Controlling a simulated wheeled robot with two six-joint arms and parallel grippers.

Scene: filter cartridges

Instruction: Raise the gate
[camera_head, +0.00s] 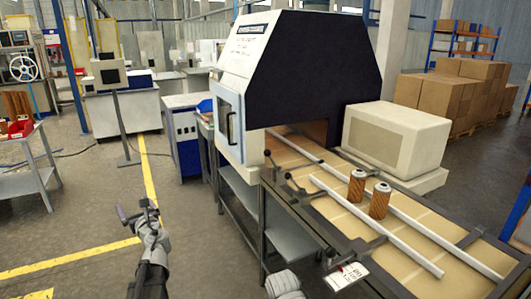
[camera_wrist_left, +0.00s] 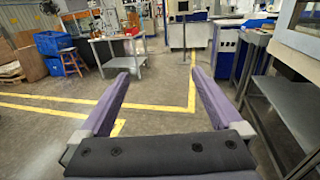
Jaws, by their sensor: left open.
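My left gripper (camera_head: 137,210) is open and empty over the floor, left of the machine and well apart from it. In the left wrist view its two purple fingers (camera_wrist_left: 160,75) are spread with only floor between them. Two copper-coloured filter cartridges (camera_head: 357,187) (camera_head: 380,200) stand upright on the conveyor (camera_head: 405,262), between white guide rails (camera_head: 375,225). A dark crossbar (camera_head: 355,252) with a white label (camera_head: 346,277) sits at the conveyor's near side. I cannot tell which part is the gate.
The machine housing (camera_head: 290,80) stands behind the conveyor, with levers (camera_head: 290,178) along the near edge. A beige box (camera_head: 395,140) is on the far side. A grey side table (camera_head: 35,165) is at the left. The floor around my left gripper is clear.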

